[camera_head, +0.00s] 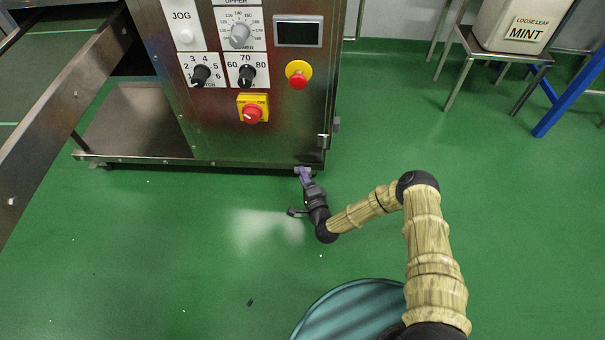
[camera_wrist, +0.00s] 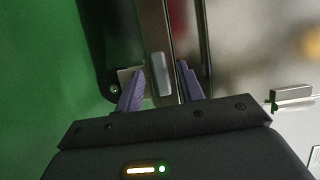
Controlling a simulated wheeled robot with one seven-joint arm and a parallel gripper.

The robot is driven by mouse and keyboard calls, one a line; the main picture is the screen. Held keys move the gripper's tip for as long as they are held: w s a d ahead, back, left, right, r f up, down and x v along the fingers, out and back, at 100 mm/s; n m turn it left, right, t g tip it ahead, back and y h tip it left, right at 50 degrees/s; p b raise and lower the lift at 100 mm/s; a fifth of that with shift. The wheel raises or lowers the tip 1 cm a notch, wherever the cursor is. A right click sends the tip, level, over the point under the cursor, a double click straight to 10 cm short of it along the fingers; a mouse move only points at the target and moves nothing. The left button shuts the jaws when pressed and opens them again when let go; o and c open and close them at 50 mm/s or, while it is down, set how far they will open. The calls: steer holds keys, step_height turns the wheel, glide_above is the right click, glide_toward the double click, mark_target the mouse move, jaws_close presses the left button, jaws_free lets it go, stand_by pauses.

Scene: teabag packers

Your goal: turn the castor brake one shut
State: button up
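My gripper (camera_head: 304,174) is low at the bottom right corner of the steel machine cabinet, just above the green floor. In the wrist view my gripper (camera_wrist: 161,83) has its two purple fingers apart. A small grey tab, which looks like the castor brake lever (camera_wrist: 160,74), lies between the fingers. A gap shows beside the tab, and I cannot tell whether either finger touches it. A dark rounded part, seemingly the castor (camera_wrist: 98,62), is to the left of the tab. In the head view the castor and its brake are hidden by the cabinet edge and my gripper.
The cabinet (camera_head: 215,130) carries knobs, a display and a red emergency button (camera_head: 298,75). A latch (camera_head: 323,141) sticks out near its lower right edge; a similar one (camera_wrist: 291,96) shows in the wrist view. A stool (camera_head: 468,62) bears a mint container (camera_head: 520,28).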

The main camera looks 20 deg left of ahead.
steer(key=shift+w+a, duration=0.25)
steer(key=shift+w, duration=0.1)
jaws_close()
steer(key=shift+n+p, duration=0.4)
steer(key=shift+p, duration=0.3)
steer(key=n+h+p, duration=0.2)
steer(key=n+p, duration=0.2)
steer(key=d+f+n+g+h+p, duration=0.1)
steer(key=n+h+p, duration=0.2)
steer(key=n+p, duration=0.1)
steer(key=n+h+p, duration=0.2)
steer(key=n+p, duration=0.2)
steer(key=p, duration=0.1)
steer(key=shift+w+d+f+g, duration=0.1)
steer(key=shift+d+f+g, duration=0.1)
steer(key=shift+g, duration=0.1)
steer(key=shift+n+h, duration=0.3)
